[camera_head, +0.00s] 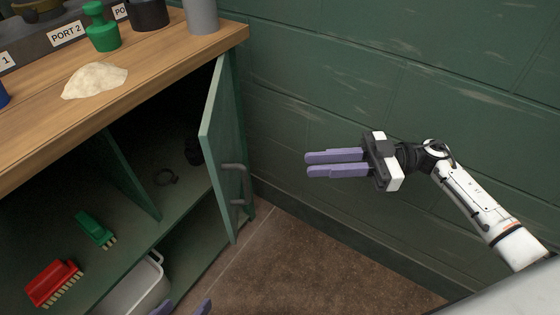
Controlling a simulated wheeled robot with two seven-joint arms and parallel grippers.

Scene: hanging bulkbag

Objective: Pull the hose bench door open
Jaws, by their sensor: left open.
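The hose bench door (219,130) is a narrow green panel, hinged at the bench's right end, and stands swung well out from the cabinet. Its dark bar handle (243,186) is on the face turned to the right. My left gripper (182,308) shows only as two purple fingertips at the bottom edge, spread apart and empty, below the door and clear of the handle. My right gripper (306,165) is to the right of the door, its purple fingers lying close together with nothing between them; it does not touch the door.
The wooden benchtop (150,70) holds a pale powder pile (95,81), a green bottle (102,28) and a grey cylinder (201,15). Inside the cabinet are a green brush (95,229), a red brush (54,283) and a pale bin (135,290). The brown floor (300,265) right of the door is clear.

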